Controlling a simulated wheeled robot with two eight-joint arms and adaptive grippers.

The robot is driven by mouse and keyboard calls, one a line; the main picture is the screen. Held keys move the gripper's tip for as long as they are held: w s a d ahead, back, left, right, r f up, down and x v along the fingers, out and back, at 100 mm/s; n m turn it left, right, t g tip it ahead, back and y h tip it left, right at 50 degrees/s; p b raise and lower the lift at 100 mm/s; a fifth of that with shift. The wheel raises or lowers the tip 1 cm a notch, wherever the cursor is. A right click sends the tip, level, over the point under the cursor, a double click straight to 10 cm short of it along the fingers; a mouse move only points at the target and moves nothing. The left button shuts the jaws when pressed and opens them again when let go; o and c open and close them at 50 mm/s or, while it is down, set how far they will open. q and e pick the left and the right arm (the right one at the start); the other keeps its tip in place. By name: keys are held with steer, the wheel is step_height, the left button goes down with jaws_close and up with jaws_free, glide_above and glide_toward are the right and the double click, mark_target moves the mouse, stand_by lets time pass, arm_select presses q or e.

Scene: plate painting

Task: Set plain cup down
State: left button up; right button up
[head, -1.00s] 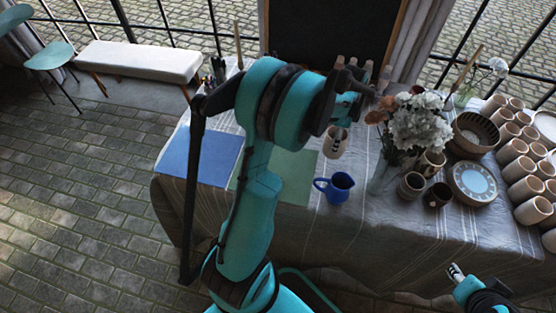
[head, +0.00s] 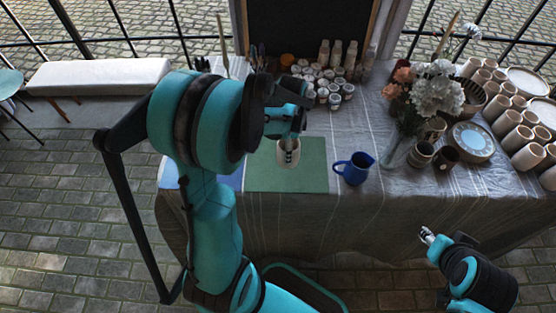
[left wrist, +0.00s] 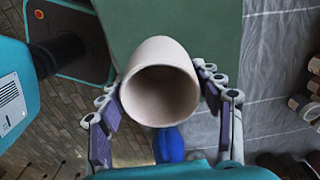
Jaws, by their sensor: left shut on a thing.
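The plain cream cup (head: 284,159) is over the green mat (head: 315,178) in the head view. My left gripper (head: 290,148) is shut on it. In the left wrist view the cup (left wrist: 160,52) sits between the two fingers, its dark open mouth facing the camera, with the green mat (left wrist: 215,35) behind it. I cannot tell whether its base touches the mat. My right gripper (head: 428,236) is off the front edge of the table, empty; its finger opening is too small to read.
A blue jug (head: 352,170) stands just right of the green mat. A blue mat (head: 232,180) lies left, partly behind my arm. Small paint jars (head: 325,80) stand behind. A flower vase (head: 398,150), dark cups, a blue-centred plate (head: 472,142) and several stacked cups (head: 507,122) fill the right.

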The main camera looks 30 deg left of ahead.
mark_target(279, 157)
arm_select(q)
steer(key=a+f, duration=0.1)
steer(key=s+a+f, duration=0.1)
steer(key=shift+s+a+b, duration=0.2)
steer(key=shift+a+b, duration=0.15)
steer(key=shift+a, duration=0.05)
steer(key=shift+f+b, duration=1)
steer(key=shift+f, duration=0.95)
steer(key=shift+f, duration=0.1)
steer(key=o, duration=1.4)
